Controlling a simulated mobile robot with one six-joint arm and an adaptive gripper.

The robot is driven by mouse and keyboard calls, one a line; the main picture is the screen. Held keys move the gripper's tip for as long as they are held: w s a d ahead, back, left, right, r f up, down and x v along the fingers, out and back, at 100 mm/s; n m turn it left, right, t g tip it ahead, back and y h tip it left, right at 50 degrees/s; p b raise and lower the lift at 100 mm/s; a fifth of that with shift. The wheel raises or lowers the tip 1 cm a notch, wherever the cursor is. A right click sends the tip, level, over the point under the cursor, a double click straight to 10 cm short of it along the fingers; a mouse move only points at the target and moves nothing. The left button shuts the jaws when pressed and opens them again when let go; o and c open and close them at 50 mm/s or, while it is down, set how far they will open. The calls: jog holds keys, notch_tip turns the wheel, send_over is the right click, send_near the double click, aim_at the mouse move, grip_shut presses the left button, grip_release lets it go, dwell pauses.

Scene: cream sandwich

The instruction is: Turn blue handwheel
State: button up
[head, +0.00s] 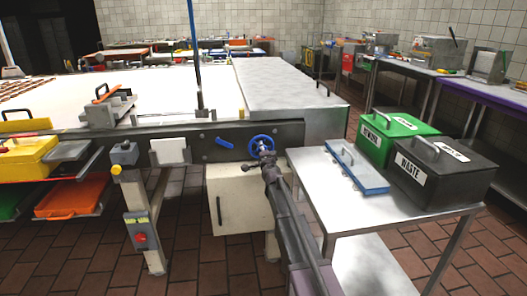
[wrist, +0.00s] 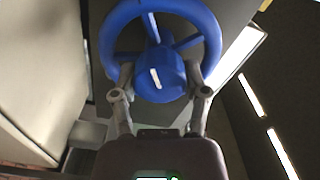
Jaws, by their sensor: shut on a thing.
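The blue handwheel (head: 262,142) is mounted on the dark side rail of the long table, near its right end. In the wrist view the handwheel (wrist: 211,33) fills the upper middle, with its spokes and a round blue hub bearing a white mark. My gripper (head: 267,162) reaches up to the wheel from below. In the wrist view the fingers of my gripper (wrist: 160,82) stand on either side of the blue hub at the wheel's lower part, closed on it. The fingertips are partly hidden behind the wheel.
A cream cabinet (head: 236,205) stands below the rail.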

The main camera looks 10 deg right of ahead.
jog(key=shift+w, duration=0.15)
jog(key=o, duration=1.1)
jog(key=shift+o, duration=0.2)
jog(key=shift+s, duration=0.2)
jog(key=s, duration=1.1)
jog(key=shift+s, duration=0.4)
